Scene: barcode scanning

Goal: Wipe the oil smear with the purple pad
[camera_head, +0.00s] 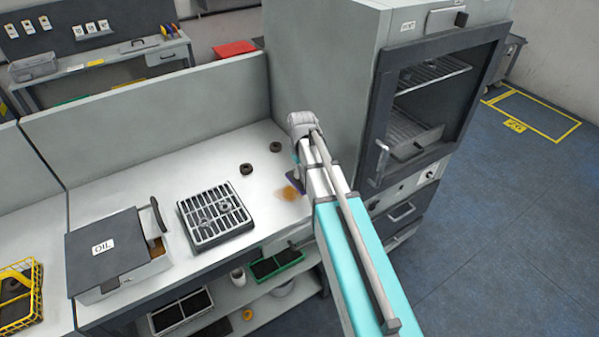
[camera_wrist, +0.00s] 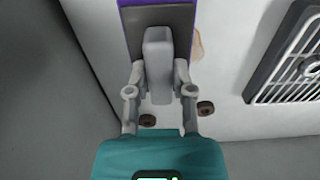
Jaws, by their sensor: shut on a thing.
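The oil smear (camera_head: 289,193) is a small brownish-orange patch on the white worktop, just left of my arm's end. Its edge also shows in the wrist view (camera_wrist: 197,45), right beside the pad. My gripper (camera_wrist: 160,85) is shut on the grey handle of the purple pad (camera_wrist: 129,42). The pad has a dark back and a purple edge. I cannot tell whether the pad touches the worktop.
Two dark rings (camera_head: 246,169) (camera_head: 276,147) lie behind the smear. A grey slotted tray (camera_head: 183,213) stands to the left, with the OIL box (camera_head: 118,245) farther left. A large oven cabinet (camera_head: 325,60) rises close on the right. The worktop (camera_head: 150,190) is clear behind the tray.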

